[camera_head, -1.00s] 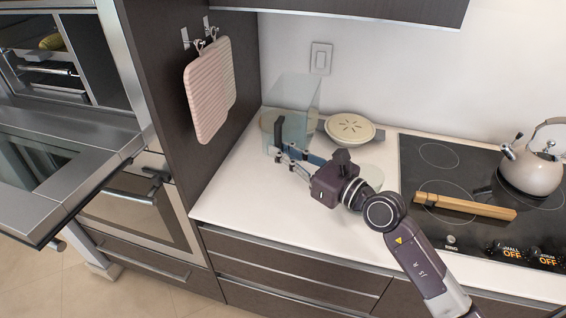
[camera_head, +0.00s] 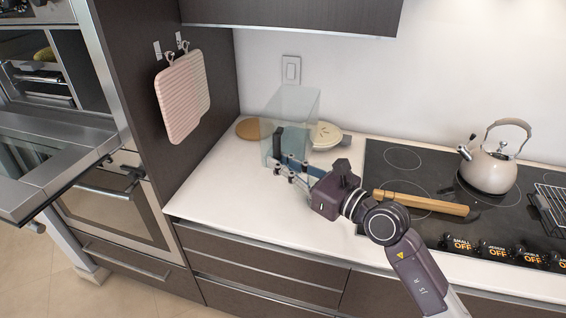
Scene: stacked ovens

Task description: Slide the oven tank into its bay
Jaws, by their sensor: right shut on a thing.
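The oven tank, a clear bluish box (camera_head: 294,112) with a dark handle (camera_head: 278,142), stands upright over the white counter in the head view. I cannot tell whether its base touches the counter. My right gripper (camera_head: 284,168) is shut on the tank at its handle side, and the fingers partly cover the lower part. The upper oven (camera_head: 50,75) at the left is open, with its door (camera_head: 55,165) folded down. The bay for the tank cannot be made out. My left gripper is not in view.
A round brown board (camera_head: 248,129) and a lidded pot (camera_head: 325,135) stand behind the tank. The counter's front left is clear.

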